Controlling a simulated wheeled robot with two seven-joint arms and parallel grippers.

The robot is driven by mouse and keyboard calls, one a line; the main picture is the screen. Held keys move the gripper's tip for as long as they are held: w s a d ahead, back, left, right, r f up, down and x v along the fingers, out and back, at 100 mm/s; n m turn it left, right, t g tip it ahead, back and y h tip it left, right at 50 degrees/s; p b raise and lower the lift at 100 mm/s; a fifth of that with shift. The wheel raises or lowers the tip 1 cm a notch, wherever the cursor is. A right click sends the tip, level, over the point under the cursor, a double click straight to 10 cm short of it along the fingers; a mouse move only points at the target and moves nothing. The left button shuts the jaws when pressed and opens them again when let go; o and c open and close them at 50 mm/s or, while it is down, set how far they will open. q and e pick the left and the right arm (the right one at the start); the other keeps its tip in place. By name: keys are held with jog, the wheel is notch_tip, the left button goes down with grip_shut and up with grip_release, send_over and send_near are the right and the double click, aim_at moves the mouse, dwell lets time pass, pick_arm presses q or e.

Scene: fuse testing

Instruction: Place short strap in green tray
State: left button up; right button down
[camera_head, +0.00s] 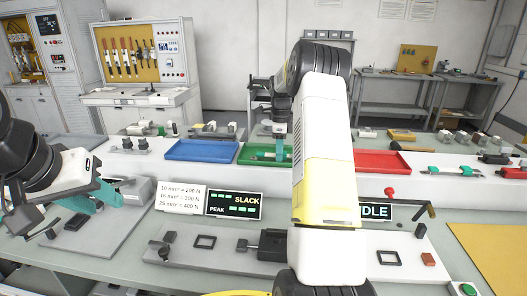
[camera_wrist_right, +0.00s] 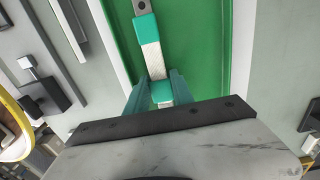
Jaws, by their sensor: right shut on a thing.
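The green tray (camera_head: 254,154) stands on the raised shelf between the blue and red trays, partly hidden behind my right arm. In the right wrist view the green tray (camera_wrist_right: 205,45) fills the upper middle. My right gripper (camera_wrist_right: 160,92) is shut on a short strap (camera_wrist_right: 150,55), which has teal sleeves, a pale braided middle and a metal end with a hole. The strap is over the tray; I cannot tell whether it touches the floor of it. In the head view my right gripper (camera_head: 281,145) is at the tray. My left gripper (camera_head: 103,200) is at the left, low over the bench, its fingers seemingly apart.
The blue tray (camera_head: 202,151) and red tray (camera_head: 382,162) flank the green one. A test fixture (camera_head: 262,244) lies on the front bench. Several small parts line the shelf at right.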

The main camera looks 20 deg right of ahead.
jog(key=c, duration=1.1)
grip_release()
jog(key=shift+f, duration=0.1)
